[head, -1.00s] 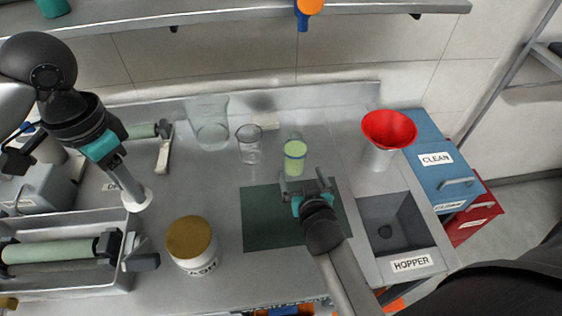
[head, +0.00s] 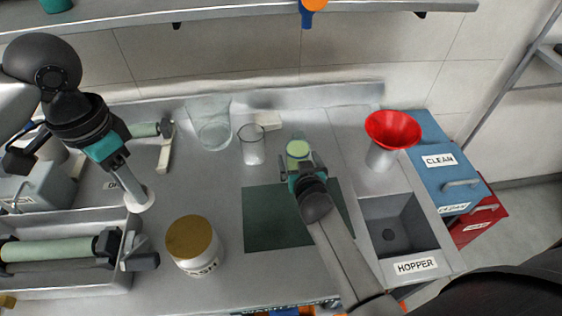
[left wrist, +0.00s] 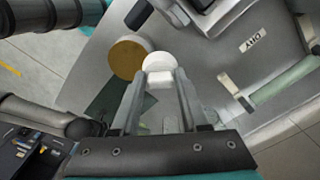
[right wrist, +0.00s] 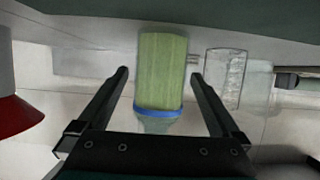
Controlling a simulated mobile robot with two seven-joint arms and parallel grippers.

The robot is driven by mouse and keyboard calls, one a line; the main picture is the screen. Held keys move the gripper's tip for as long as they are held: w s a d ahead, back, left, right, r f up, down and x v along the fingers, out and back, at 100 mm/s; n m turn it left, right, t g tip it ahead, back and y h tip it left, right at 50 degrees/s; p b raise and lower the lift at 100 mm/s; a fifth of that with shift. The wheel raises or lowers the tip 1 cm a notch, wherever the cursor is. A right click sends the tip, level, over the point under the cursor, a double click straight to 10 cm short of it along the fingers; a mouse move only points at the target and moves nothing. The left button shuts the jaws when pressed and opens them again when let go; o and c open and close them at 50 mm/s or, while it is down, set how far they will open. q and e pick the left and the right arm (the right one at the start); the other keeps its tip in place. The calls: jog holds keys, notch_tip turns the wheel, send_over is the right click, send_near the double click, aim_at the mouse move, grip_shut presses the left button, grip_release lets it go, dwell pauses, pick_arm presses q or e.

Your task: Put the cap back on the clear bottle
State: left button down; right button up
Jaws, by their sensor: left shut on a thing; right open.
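The clear bottle (head: 299,149) holds green liquid and stands on the counter behind the dark mat. In the right wrist view the bottle (right wrist: 162,70) shows a blue band and lies between the open fingers, with gaps on both sides. My right gripper (head: 300,165) is open, low at the bottle's near side. My left gripper (head: 137,196) is shut on a white round cap (head: 140,203), held in the air left of the jar. The cap (left wrist: 160,65) also shows between the left fingertips. The bottle's mouth is hard to make out.
A gold-lidded jar (head: 190,237) stands at front left. Beakers (head: 252,146) stand left of the bottle. A red funnel (head: 393,129) stands to its right, behind the hopper (head: 396,228). The dark mat (head: 270,222) is bare. A roller tray (head: 70,278) is at left.

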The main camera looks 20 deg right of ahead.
jog(key=shift+x, duration=0.8)
jog(key=shift+c, duration=0.4)
grip_shut()
jog(key=shift+r, duration=0.1)
